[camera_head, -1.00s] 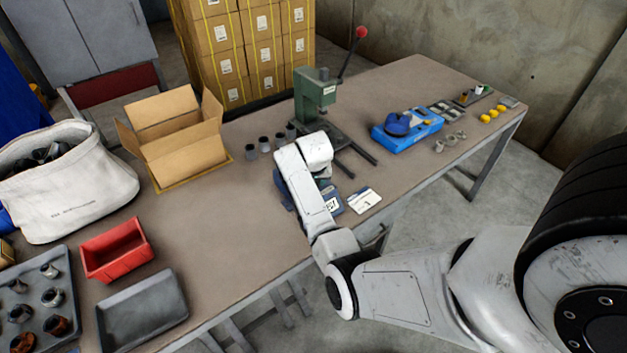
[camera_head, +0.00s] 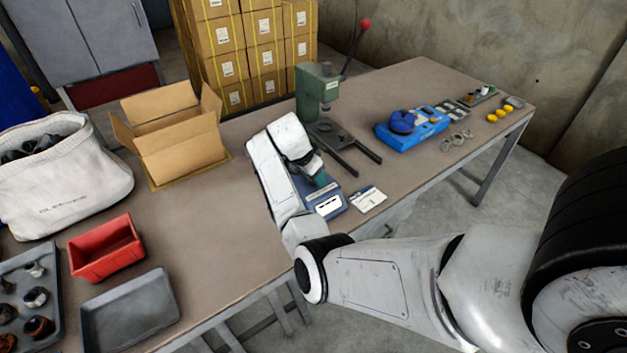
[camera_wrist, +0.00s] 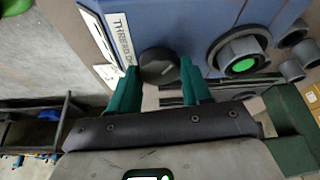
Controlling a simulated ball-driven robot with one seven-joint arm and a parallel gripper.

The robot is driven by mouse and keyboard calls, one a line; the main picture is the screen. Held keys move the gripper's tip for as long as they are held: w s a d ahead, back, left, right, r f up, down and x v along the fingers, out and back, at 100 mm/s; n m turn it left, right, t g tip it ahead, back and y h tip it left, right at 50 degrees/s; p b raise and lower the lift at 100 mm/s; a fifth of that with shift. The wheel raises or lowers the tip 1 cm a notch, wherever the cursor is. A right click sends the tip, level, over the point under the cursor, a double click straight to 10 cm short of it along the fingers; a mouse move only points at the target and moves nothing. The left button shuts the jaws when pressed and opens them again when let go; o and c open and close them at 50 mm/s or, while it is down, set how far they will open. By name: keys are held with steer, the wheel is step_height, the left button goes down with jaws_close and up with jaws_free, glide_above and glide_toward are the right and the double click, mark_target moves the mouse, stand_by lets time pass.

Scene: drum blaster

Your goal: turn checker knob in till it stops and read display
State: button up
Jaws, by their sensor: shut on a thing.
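The blue checker (camera_head: 322,190) sits near the front edge of the bench, partly covered by my arm; a white label or window (camera_head: 328,206) on it is too small to read. In the wrist view its blue body (camera_wrist: 185,25) carries a white strip lettered "THREAD D…", cut off. The round black knob (camera_wrist: 158,68) is between the two green fingers of my gripper (camera_wrist: 160,78), which is shut on it. Right of the knob, a grey ring (camera_wrist: 238,48) with a green centre is set in the checker. I can read no display value.
A white card (camera_head: 368,199) lies right of the checker. The green press (camera_head: 318,88) with its red-knobbed lever stands behind. A blue device (camera_head: 412,128) is farther right. An open carton (camera_head: 180,152), red bin (camera_head: 106,247) and grey tray (camera_head: 130,308) are left. Grey cups (camera_wrist: 290,70) are by the checker.

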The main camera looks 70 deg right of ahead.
steer(key=shift+w+m+b, duration=0.1)
steer(key=shift+m+b, duration=0.25)
steer(key=shift+m, duration=0.15)
steer(key=o, duration=1)
steer(key=b+v, duration=0.1)
steer(key=v, duration=0.9)
steer(key=shift+w+r, duration=0.25)
steer(key=shift+r, duration=0.15)
steer(key=shift+o, duration=0.2)
